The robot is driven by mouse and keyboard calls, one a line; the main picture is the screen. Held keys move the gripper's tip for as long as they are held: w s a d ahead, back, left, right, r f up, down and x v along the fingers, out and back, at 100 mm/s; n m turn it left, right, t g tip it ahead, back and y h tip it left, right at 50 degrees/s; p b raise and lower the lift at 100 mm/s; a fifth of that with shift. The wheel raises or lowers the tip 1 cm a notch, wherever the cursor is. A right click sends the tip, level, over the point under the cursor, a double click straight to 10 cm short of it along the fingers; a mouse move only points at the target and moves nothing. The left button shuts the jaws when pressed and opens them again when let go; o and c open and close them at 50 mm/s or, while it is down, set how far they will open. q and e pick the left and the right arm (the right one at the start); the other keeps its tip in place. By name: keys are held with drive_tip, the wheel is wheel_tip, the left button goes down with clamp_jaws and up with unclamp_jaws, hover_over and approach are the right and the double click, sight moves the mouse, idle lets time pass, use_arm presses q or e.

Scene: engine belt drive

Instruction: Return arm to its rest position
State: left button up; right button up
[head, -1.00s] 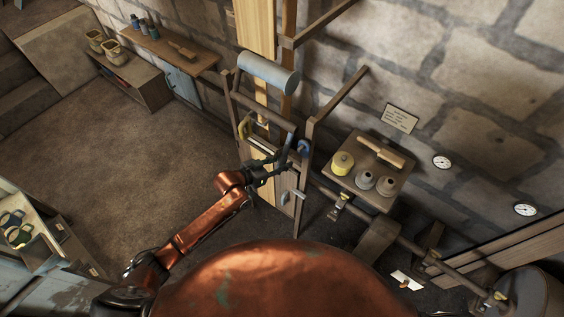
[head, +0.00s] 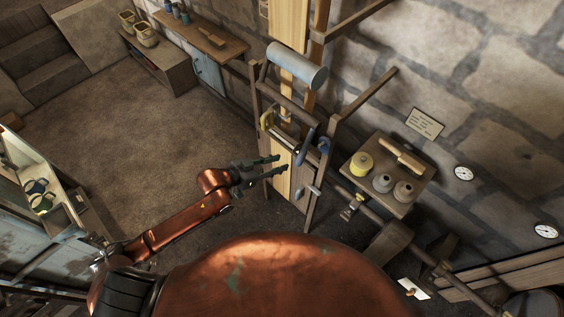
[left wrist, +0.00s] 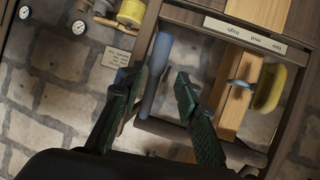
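My left arm comes in from the left, and its dark left gripper (head: 281,164) is open and empty, just in front of the wooden belt-drive frame (head: 257,95). In the left wrist view the two fingers (left wrist: 154,84) stand apart. A blue lever handle (head: 306,146) is on the frame just beyond the fingertips; in the left wrist view the handle (left wrist: 157,75) appears between the fingers, with no clear contact. A yellow handle (head: 267,119) is on the frame to its left and also shows in the left wrist view (left wrist: 269,88). My right gripper is not in view.
A small wooden shelf (head: 419,181) right of the frame holds a yellow spool (head: 361,164), two grey spools and a brush. A stone wall with gauges (head: 463,173) stands behind. Open floor (head: 130,140) lies left of my arm. A cabinet (head: 66,221) is at the left edge.

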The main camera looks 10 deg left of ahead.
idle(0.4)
